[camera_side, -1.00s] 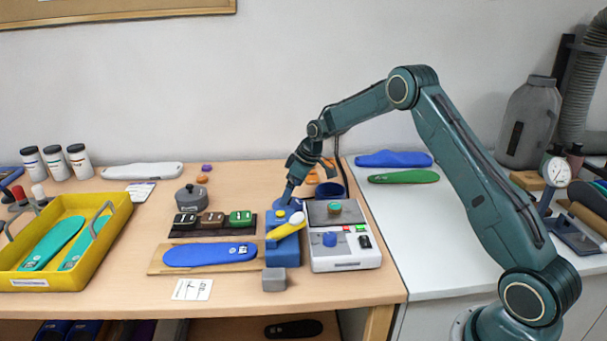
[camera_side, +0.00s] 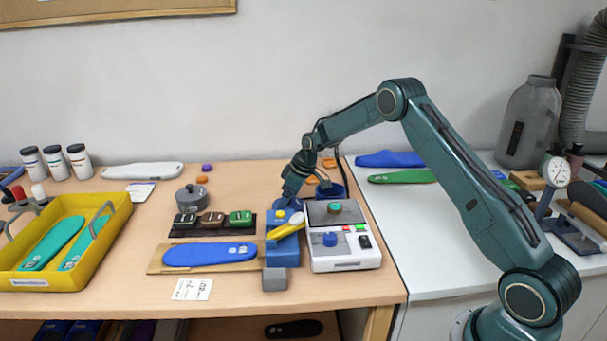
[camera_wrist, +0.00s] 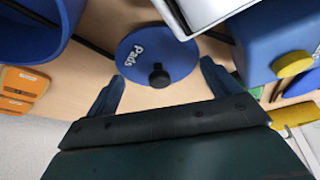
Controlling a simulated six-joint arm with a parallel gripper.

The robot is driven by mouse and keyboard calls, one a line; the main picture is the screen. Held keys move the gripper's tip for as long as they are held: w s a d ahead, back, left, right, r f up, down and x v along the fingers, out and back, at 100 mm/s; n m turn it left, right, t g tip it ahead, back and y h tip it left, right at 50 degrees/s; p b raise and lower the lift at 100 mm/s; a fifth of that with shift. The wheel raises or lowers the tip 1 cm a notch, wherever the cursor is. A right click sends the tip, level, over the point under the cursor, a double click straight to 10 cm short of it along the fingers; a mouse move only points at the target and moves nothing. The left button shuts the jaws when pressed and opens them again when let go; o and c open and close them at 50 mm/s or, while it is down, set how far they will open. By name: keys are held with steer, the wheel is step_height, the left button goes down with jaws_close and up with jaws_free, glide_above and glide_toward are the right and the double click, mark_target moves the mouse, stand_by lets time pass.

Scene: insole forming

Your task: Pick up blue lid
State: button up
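The blue lid (camera_wrist: 160,48) lies on the wooden table in the wrist view, with "Pads" printed on it and a black knob near its edge closest to me. In the side view the lid (camera_side: 293,204) is partly hidden by my gripper and the blue block. In the side view my gripper (camera_side: 285,197) is low over the lid. I cannot tell whether the fingers touch it.
A blue pot (camera_wrist: 35,28) stands close by on the left of the wrist view. A blue block (camera_side: 283,251) with a yellow piece and a white device (camera_side: 345,263) stand close to the lid. A dark rack (camera_side: 213,233) of small containers is to the left.

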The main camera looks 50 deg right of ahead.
steer(key=c, duration=0.3)
steer(key=shift+r, duration=0.1)
steer(key=shift+c, duration=0.2)
step_height(320, 180, up, 20)
stand_by(0.5)
steer(key=shift+d, duration=0.1)
stand_by(0.4)
steer(key=s+d+f+m+h, duration=0.1)
steer(key=s+d+f+m, duration=0.3)
steer(key=s+d+f, duration=0.4)
steer(key=shift+d+f+h, duration=0.4)
steer(key=shift+d, duration=0.75)
